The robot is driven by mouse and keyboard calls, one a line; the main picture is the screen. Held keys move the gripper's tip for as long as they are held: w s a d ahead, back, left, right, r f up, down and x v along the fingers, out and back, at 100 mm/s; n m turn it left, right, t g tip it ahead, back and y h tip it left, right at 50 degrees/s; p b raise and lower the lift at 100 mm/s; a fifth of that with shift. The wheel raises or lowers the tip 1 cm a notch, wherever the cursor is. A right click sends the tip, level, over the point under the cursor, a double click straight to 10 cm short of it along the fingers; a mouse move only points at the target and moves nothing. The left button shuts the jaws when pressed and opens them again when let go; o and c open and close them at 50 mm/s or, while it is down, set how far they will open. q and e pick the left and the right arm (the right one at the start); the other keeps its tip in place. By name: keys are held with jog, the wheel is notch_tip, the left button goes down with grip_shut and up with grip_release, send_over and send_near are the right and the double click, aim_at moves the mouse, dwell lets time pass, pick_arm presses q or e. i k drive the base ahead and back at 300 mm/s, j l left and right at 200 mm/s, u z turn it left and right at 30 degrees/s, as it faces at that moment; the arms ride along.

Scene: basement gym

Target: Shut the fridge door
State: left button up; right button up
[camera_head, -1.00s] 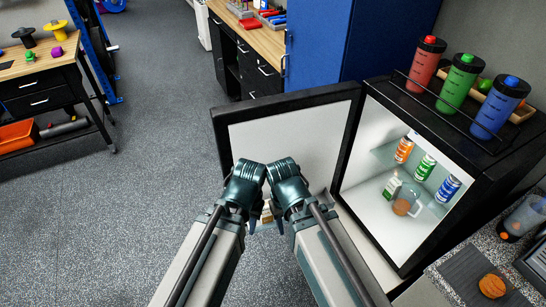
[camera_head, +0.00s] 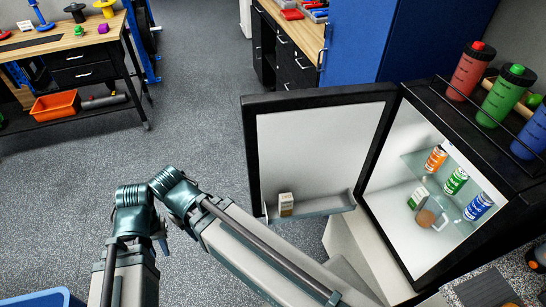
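The fridge (camera_head: 375,228) stands at the right with its black-framed door (camera_head: 320,92) wide open to the left. The door's white inner side faces me, and its low shelf (camera_head: 325,206) holds a small carton (camera_head: 286,204). Inside the fridge are an orange can (camera_head: 436,158), a green can (camera_head: 456,181), a blue can (camera_head: 478,207), a green-and-white carton (camera_head: 417,198) and a glass mug (camera_head: 432,217). My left gripper (camera_head: 162,243) is left of the door, apart from it; its fingers are mostly hidden. My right arm reaches across below the door; its gripper is hidden.
Red (camera_head: 470,72), green (camera_head: 506,95) and blue (camera_head: 530,135) bottles stand on the fridge. A blue cabinet (camera_head: 425,40) and a drawer bench (camera_head: 285,45) are behind the door. A workbench (camera_head: 75,40) is at far left. Grey floor (camera_head: 200,120) left of the door is clear.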

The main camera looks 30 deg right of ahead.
aim_at(318, 146)
jog(key=i, duration=3.65)
jog(key=z, duration=1.7)
jog(key=j+z, duration=0.1)
jog(key=z, duration=1.6)
jog(key=l+z, duration=0.1)
jog(key=z, duration=0.45)
jog(key=k+z, duration=0.1)
jog(key=z, duration=0.45)
